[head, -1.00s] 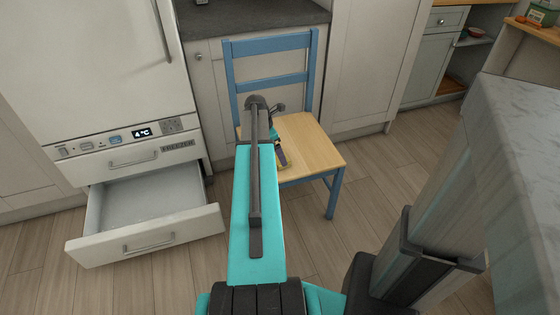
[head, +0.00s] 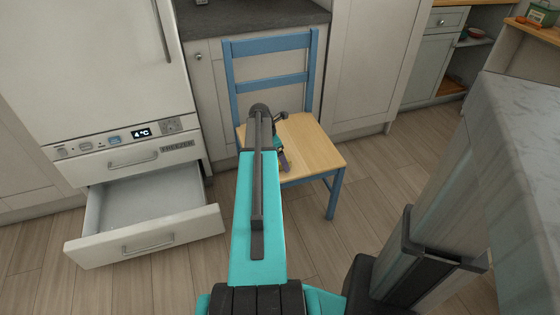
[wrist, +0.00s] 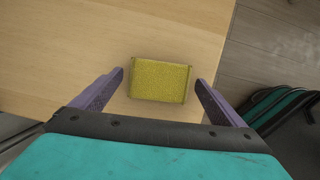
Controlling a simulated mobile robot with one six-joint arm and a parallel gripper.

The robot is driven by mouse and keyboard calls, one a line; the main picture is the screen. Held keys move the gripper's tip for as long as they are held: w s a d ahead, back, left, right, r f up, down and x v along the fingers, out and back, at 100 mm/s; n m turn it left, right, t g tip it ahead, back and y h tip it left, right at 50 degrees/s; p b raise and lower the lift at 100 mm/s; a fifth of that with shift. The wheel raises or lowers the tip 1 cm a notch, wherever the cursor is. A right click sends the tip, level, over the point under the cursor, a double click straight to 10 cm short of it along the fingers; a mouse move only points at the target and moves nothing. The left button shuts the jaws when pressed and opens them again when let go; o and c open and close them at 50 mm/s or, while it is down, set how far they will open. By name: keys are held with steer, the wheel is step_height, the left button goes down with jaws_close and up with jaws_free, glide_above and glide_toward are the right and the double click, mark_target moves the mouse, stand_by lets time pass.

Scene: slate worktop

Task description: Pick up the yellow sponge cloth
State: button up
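The yellow sponge cloth (wrist: 159,81) lies flat on the wooden seat of the blue chair in the wrist view. My gripper (wrist: 160,80) is open, with one purple finger to the left of the cloth and one to the right. There is a gap between each finger and the cloth. In the head view my gripper (head: 284,163) is over the chair seat (head: 312,148), and the cloth is hidden behind my arm.
The blue chair's backrest (head: 270,44) rises behind the seat. An open freezer drawer (head: 150,235) juts out at the left. A grey worktop (head: 525,150) stands at the right. Wooden floor (head: 375,210) is clear between the chair and the worktop.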

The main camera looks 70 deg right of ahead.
steer(key=c, duration=0.9)
steer(key=shift+r, duration=0.15)
steer(key=shift+c, duration=0.2)
steer(key=shift+r, duration=0.55)
step_height(320, 180, up, 2)
steer(key=shift+r+p, duration=0.1)
steer(key=shift+p, duration=0.3)
steer(key=w+a+r+p, duration=0.1)
steer(key=w+a, duration=0.2)
steer(key=a, duration=1.2)
steer(key=shift+w+a+r, duration=0.2)
steer(key=shift+a, duration=0.1)
steer(key=o, duration=0.5)
steer(key=c, duration=0.4)
